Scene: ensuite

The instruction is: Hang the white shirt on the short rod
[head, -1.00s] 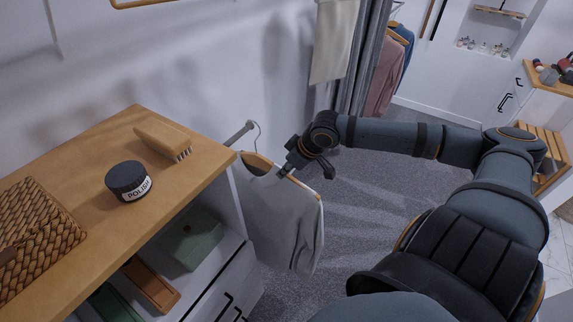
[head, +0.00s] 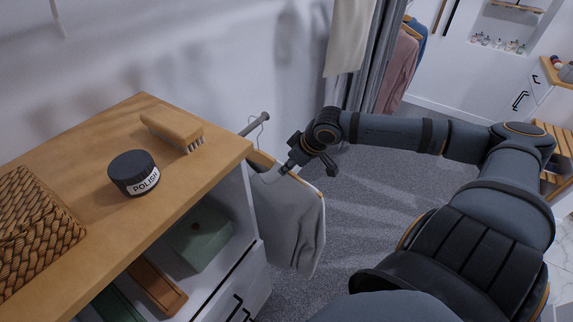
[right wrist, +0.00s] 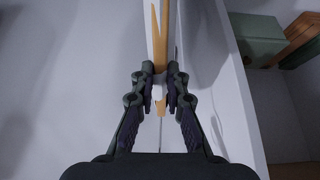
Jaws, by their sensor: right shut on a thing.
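The white shirt (head: 288,222) hangs on a wooden hanger (head: 262,160) beside the end of the dresser. My right gripper (head: 287,168) is shut on the hanger near its shoulder. The right wrist view shows the hanger (right wrist: 163,50) between the right fingertips (right wrist: 160,88). The short rod (head: 256,124) sticks out from the wall just past the dresser. The hanger's hook (head: 263,121) overlaps the rod near its outer end in the head view. I cannot tell whether it rests on the rod. My left gripper is out of view.
The dresser top (head: 100,140) holds a brush (head: 170,126), a polish tin (head: 133,172) and a woven basket (head: 35,235). Below are a green box (head: 203,235) and open shelves. A curtain and other hung clothes (head: 398,70) stand behind. The carpet (head: 370,200) is clear.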

